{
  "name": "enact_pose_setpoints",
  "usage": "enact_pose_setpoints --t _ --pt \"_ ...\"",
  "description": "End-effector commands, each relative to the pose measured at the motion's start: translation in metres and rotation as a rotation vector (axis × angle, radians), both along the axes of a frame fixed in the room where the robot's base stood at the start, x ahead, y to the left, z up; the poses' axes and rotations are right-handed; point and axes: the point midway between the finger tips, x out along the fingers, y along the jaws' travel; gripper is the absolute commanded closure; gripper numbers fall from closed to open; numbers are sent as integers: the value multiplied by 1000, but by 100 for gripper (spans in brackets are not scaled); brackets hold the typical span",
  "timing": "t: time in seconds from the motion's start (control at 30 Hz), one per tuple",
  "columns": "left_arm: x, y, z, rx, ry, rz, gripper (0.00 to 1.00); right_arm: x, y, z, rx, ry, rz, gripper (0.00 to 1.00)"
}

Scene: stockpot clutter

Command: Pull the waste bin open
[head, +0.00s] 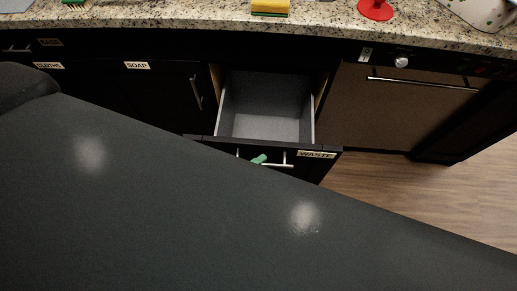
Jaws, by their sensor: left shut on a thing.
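The waste bin (265,128) is a grey-lined drawer below the counter, pulled out so its empty inside shows. Its black front carries a WASTE label (316,155) and a silver bar handle (284,164). A small green tip of my left gripper (259,159) shows at the handle and is shut on it. The rest of that gripper is hidden behind my large dark arm link, which fills the lower part of the head view. My right gripper is not seen.
A speckled counter above holds a yellow sponge (270,7) and a red round-based thing (375,9). A closed SOAP cabinet (150,95) is left of the drawer; a brown-fronted appliance (400,110) is right. Wooden floor (430,190) lies open at lower right.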

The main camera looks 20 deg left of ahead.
Motion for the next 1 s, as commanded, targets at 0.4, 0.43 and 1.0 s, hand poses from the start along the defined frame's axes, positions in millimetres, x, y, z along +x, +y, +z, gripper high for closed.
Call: enact_pose_setpoints --t 0.4,0.43,1.0 --pt "-45 -12 0 0 -1 1 100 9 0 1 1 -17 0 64" --pt "-45 -13 0 1 -1 1 100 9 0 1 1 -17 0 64" --pt "-46 -13 0 0 -1 0 67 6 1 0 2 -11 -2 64"
